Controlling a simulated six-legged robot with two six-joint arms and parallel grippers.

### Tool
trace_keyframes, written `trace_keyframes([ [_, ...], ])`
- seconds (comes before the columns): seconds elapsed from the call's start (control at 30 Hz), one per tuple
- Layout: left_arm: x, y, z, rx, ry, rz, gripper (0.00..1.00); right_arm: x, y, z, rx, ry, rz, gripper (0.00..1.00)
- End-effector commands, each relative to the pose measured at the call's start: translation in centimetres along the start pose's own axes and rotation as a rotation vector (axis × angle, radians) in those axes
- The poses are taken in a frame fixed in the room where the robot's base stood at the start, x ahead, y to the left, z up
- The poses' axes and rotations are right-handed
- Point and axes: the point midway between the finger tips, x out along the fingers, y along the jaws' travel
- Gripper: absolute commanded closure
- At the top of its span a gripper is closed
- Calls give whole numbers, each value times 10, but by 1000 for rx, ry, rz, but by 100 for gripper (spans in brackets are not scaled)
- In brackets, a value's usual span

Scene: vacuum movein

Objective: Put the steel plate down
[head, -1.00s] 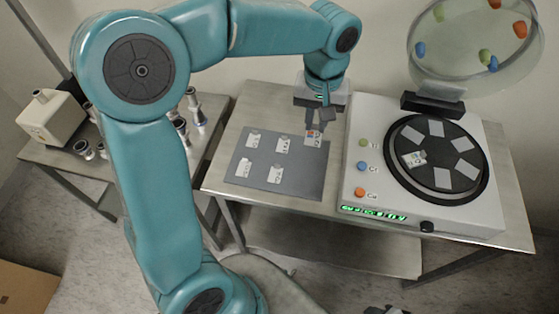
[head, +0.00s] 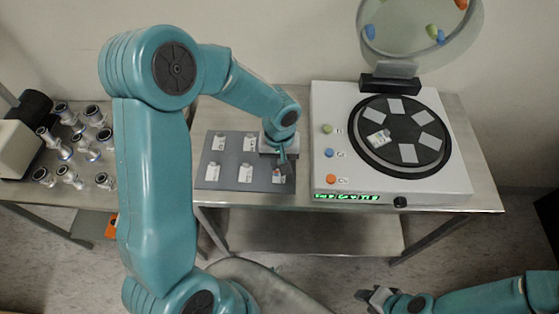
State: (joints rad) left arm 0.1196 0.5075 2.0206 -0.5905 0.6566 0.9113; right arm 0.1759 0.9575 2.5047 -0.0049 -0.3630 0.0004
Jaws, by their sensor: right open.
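The steel plate (head: 277,174) is a small pale plate with a coloured label at the front right of the grey mat (head: 230,185). My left gripper (head: 284,168) is directly over it, pointing down, and partly covers it. I cannot tell whether the jaws grip the plate or whether it rests fully on the mat. Several similar labelled plates (head: 245,173) lie on the mat to the left. My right gripper (head: 378,297) is open and empty at the bottom edge, over the floor in front of the table.
A white machine (head: 325,105) with a black turntable (head: 385,165) stands right of the mat; its clear lid (head: 420,30) is raised. One turntable place holds a labelled plate (head: 378,137). Metal pipe fittings (head: 85,147) stand on the left table. My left arm crosses the view.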

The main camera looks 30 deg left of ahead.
Motion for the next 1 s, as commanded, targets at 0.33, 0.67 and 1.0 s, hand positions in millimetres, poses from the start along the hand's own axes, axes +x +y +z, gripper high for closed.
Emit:
trace_keyframes([
  [0.33,4,0,0,0,1,0,100,5,2,0,0,0,0,57],
  [0.67,2,0,0,0,0,0,56,3,1,0,0,0,0,57],
  [1.0,-41,0,-1,-1,6,2,56,-2,-1,0,0,0,0,57],
])
